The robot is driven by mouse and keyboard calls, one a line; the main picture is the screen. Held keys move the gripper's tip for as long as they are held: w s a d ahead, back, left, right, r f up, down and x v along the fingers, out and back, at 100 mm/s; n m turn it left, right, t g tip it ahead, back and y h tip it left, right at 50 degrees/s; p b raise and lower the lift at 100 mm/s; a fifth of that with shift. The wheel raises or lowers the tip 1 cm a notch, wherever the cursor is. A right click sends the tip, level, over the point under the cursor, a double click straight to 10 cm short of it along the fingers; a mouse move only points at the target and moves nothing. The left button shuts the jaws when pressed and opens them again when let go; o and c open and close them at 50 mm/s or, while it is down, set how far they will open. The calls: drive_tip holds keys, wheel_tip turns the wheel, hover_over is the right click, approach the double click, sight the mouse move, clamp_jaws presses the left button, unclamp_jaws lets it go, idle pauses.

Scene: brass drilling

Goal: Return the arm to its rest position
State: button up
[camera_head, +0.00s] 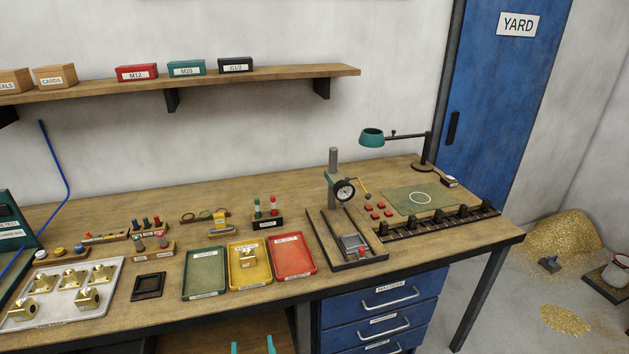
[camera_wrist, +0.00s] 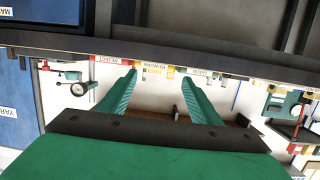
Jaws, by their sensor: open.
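My gripper (camera_head: 253,346) shows in the head view only as two teal fingertips at the bottom edge, in front of the bench and below the level of its top. In the wrist view my gripper (camera_wrist: 160,77) has its two green fingers spread apart with nothing between them. They point toward the bench's front edge, which crosses that view above them, with the room turned upside down. The rest of my arm is hidden in the head view.
The wooden bench (camera_head: 113,212) carries a green tray (camera_head: 204,270), a yellow tray (camera_head: 246,283) with a brass part, a red tray (camera_head: 292,256), and a white tray (camera_head: 57,316) with several brass parts. A dial-gauge stand (camera_head: 333,175) rises right of them. Blue drawers (camera_head: 380,312) stand below.

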drive_tip(key=s+d+f+m+h, duration=0.1)
drive_tip(key=s+d+f, duration=0.25)
drive_tip(key=s, duration=0.45)
drive_tip(key=s+d+f+h, duration=0.1)
drive_tip(key=s+d+f, duration=0.2)
drive_tip(key=s+d, duration=0.35)
drive_tip(key=s+d+r+m+h, duration=0.1)
drive_tip(key=s+d, duration=0.1)
drive_tip(key=s, duration=0.8)
drive_tip(key=s+d+r, duration=0.2)
drive_tip(key=s, duration=0.7)
drive_tip(key=shift+s+d+m+h, duration=0.25)
drive_tip(key=shift+s+m+h, duration=0.1)
drive_tip(key=shift+m+h, duration=0.05)
drive_tip(key=shift+r, duration=0.1)
